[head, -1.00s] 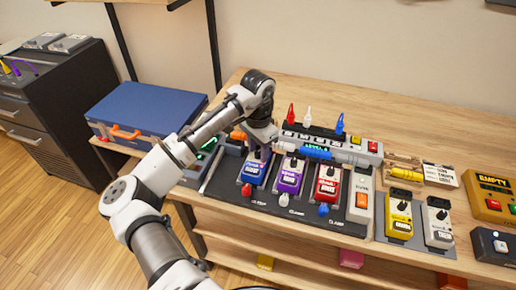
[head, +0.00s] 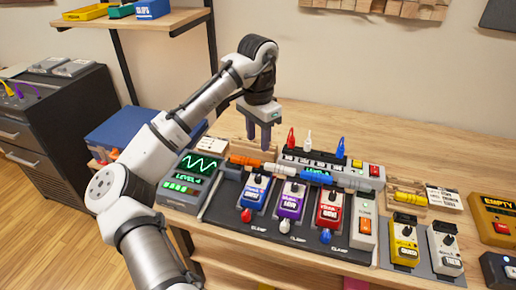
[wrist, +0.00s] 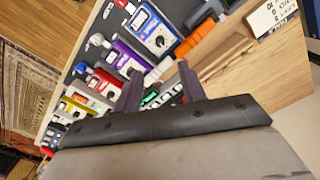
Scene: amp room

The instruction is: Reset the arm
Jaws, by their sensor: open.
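My gripper (head: 264,134) is open and empty, with its fingers pointing down above the back edge of the pedal board, apart from the things below. In the wrist view my gripper (wrist: 160,88) shows two separated dark fingers with nothing between them. Beneath and in front of it in the head view are a blue pedal (head: 255,191), a purple pedal (head: 291,200) and a red pedal (head: 329,209) on a dark board (head: 234,214). An orange cylinder (head: 246,161) and a blue cylinder (head: 317,177) lie in line behind the pedals.
A device with green screens (head: 200,166) stands left of the board. Red, white and blue pointed plugs stand behind. A yellow pedal (head: 404,242) and a white pedal (head: 445,247) are at the right. A blue case (head: 130,131) is at the left. The back of the table is clear.

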